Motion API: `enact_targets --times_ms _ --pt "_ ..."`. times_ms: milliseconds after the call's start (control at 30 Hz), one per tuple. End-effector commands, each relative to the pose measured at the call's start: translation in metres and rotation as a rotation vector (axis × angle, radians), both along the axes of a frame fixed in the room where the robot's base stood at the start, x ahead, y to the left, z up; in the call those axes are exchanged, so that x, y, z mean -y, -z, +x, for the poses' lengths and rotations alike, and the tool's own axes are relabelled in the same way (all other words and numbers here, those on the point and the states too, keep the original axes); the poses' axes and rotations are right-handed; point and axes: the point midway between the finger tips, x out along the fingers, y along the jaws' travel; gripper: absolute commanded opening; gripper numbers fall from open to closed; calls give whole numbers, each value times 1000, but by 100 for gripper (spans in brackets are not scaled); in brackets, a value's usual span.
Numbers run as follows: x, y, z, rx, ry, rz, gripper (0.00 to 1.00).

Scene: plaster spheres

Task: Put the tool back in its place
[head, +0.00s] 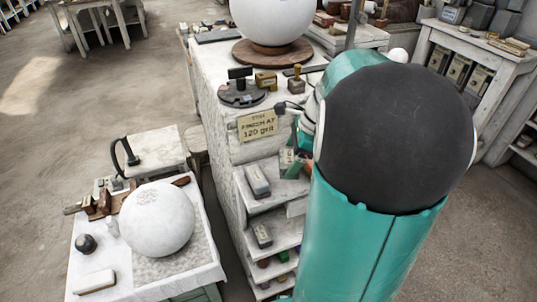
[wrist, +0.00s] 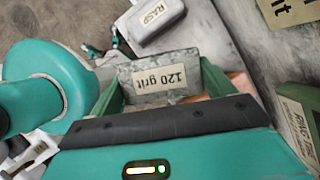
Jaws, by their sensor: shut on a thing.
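My gripper (wrist: 163,68) is shut on a grey block labelled "120 grit" (wrist: 136,75), with a green finger on each side of it. In the head view my gripper (head: 298,160) is beside the upper shelf of the white cabinet (head: 232,175), mostly hidden by my arm. A grey block labelled "RASP" (wrist: 155,18) lies just beyond the held block; a similar grey block (head: 257,181) lies on the shelf in the head view. A sign ending "120 grit" (head: 257,125) hangs above the shelf. I cannot tell whether the held block touches the shelf.
A green labelled item (wrist: 300,118) is close on the right in the wrist view. Lower shelves hold another block (head: 262,236) and small coloured things. A white sphere (head: 157,219) sits on a cluttered low table at left. A turntable (head: 242,93) stands on the cabinet top.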

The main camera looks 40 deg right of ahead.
Motion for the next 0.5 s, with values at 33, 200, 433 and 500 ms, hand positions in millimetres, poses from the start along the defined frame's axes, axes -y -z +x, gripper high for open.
enact_targets --times_ms 33,200,433,500 --pt "4 11 7 -2 0 4 56" --pt "13 34 24 0 -3 1 56" --pt "19 48 34 1 -2 1 56" --pt "19 59 32 -1 -1 3 56"
